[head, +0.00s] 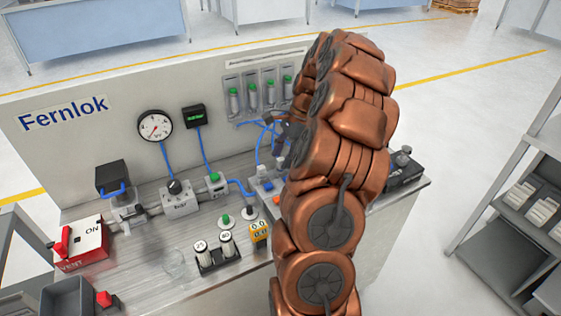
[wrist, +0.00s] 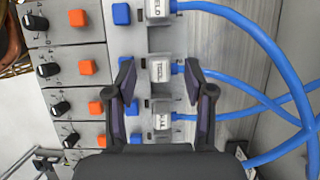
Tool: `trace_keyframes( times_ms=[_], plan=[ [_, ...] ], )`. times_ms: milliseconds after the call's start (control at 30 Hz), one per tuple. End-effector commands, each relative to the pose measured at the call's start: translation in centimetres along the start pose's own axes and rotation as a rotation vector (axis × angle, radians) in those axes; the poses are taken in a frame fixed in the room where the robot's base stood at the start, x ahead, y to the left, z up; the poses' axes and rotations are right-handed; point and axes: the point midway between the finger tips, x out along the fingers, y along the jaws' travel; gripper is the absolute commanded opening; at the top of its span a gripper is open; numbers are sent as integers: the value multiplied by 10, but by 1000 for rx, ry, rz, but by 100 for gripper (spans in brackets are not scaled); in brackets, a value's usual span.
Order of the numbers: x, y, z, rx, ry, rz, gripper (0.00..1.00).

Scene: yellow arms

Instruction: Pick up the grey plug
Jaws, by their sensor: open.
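In the wrist view several light grey, labelled plugs sit in a column on a grey strip, with blue hoses leading right. The middle plug (wrist: 160,70) lies between the fingertips of my gripper (wrist: 157,68), which is open with a visible gap on both sides. Another plug (wrist: 160,115) sits lower between the fingers, and a third plug (wrist: 158,9) is at the top edge. Which one is the task's grey plug I cannot tell for certain. In the head view my copper arm hides most of this area.
Orange buttons (wrist: 85,67), black knobs (wrist: 48,69) and blue buttons (wrist: 121,14) flank the plugs. Blue hoses (wrist: 235,88) cross the right side. The bench also holds a gauge (head: 155,126), a red vent box (head: 84,242) and a black cylinder holder (head: 217,259).

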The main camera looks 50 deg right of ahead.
Motion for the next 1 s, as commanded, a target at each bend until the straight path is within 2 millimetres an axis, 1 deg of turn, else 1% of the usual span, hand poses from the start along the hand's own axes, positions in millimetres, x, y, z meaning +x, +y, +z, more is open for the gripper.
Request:
trace_keyframes(
  times_ms=[100,200,433,933,1000],
  plan=[
    [12,1,1,1,-3,5,53],
    [19,1,1,0,-2,2,53],
    [20,0,0,0,-1,1,52],
    [20,1,0,0,-1,1,0],
    [19,0,0,0,-1,1,0]
  ],
)
